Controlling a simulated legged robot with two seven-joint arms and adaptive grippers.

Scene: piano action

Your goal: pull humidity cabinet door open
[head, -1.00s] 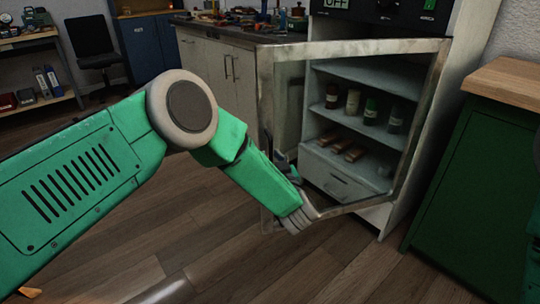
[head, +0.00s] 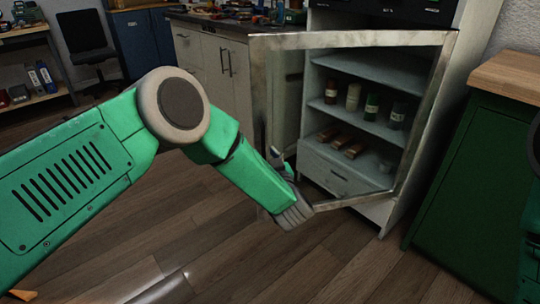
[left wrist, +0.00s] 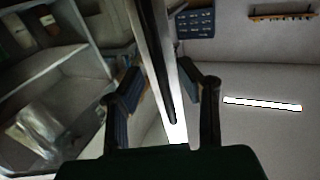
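The humidity cabinet (head: 385,214) stands right of centre in the head view, with shelves and a drawer inside. Its glass door, with a worn metal frame (head: 350,40), stands open, swung out towards me. My left gripper (head: 293,206) is at the lower left part of the door frame. In the left wrist view the two fingers of my left gripper (left wrist: 162,92) stand apart, one on each side of the door edge (left wrist: 168,50) and a dark bar along it. I see gaps beside the fingers; firm contact is not visible. My right gripper is out of view.
Jars (head: 353,97) stand on the cabinet shelf. A green cabinet with a wooden top (head: 465,165) is close on the right. A white workbench with drawers (head: 228,75) stands behind the door.

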